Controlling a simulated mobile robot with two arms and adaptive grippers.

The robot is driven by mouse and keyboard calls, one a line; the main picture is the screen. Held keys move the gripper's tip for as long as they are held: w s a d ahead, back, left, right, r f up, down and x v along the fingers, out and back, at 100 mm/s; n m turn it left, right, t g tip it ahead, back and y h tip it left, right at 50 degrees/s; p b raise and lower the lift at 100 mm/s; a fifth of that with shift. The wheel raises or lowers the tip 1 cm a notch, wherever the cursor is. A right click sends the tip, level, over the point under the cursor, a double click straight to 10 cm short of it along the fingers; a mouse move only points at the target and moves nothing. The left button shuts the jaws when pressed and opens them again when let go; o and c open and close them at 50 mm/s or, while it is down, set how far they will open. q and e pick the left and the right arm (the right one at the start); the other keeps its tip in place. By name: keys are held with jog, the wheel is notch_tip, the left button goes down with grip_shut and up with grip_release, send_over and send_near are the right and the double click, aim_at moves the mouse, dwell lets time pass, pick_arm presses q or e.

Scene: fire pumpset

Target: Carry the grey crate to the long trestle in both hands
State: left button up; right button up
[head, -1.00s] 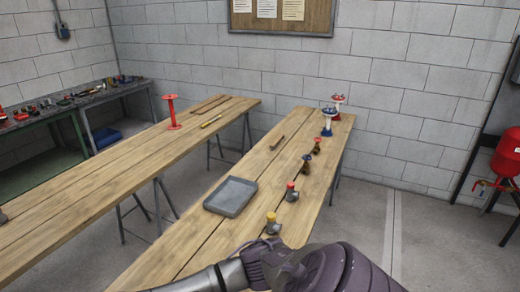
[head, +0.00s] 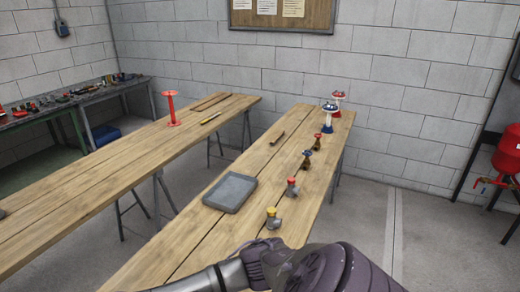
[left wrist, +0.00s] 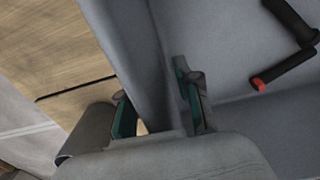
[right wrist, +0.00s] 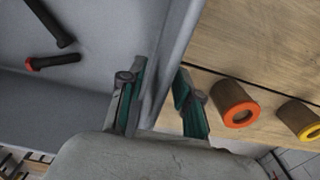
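A grey crate shows close up in the left wrist view (left wrist: 225,50) and in the right wrist view (right wrist: 100,30), with black bolts inside (left wrist: 290,70). My left gripper (left wrist: 157,108) has one finger on each side of a crate wall, with a small gap showing beside the wall. My right gripper (right wrist: 160,98) also straddles a crate wall, with wood visible between wall and outer finger. Both look open around the walls. In the head view, a shallow grey tray (head: 230,192) lies on the nearer long trestle (head: 190,235). Neither gripper's fingers show there.
Several small valves with coloured tops (head: 291,188) stand along the trestle's right edge, with white-and-blue fittings (head: 329,118) at its far end. Another trestle (head: 95,180) to the left carries a red stand (head: 171,108).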

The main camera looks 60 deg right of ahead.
pick_arm(q)
notch_tip(320, 180, up, 12)
jog(key=shift+f, duration=0.2)
jog(key=shift+r, duration=0.15)
pick_arm(e)
notch_tip(320, 180, up, 12)
dwell(0.3)
pick_arm(q)
jog(key=shift+s, duration=0.1)
pick_arm(e)
jog(key=shift+f, duration=0.1)
dwell(0.4)
